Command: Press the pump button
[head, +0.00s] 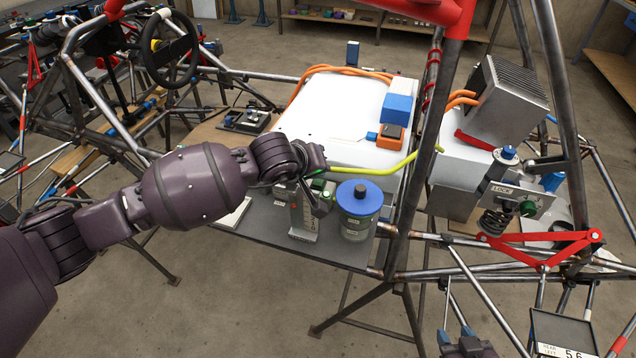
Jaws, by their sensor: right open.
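A small grey upright unit (303,218) with a label strip stands at the front of the grey shelf, beside a clear canister with a blue lid (360,198). A small green part (318,185) shows near its top, partly hidden by my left arm's end. I cannot tell if this is the pump button. My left gripper (322,203) is close above the unit; its jaws are too small and hidden to read, and contact is unclear. A green round button (527,208) also sits on the "LOCK" plate at right. My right gripper (455,334) is low at the bottom edge, open, with blue fingertips.
Steel chassis tubes (409,180) cross between the shelf and the right side. Red suspension arms (545,246) and a small display (563,335) are at right. A white case (335,115) with orange cables lies behind the canister.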

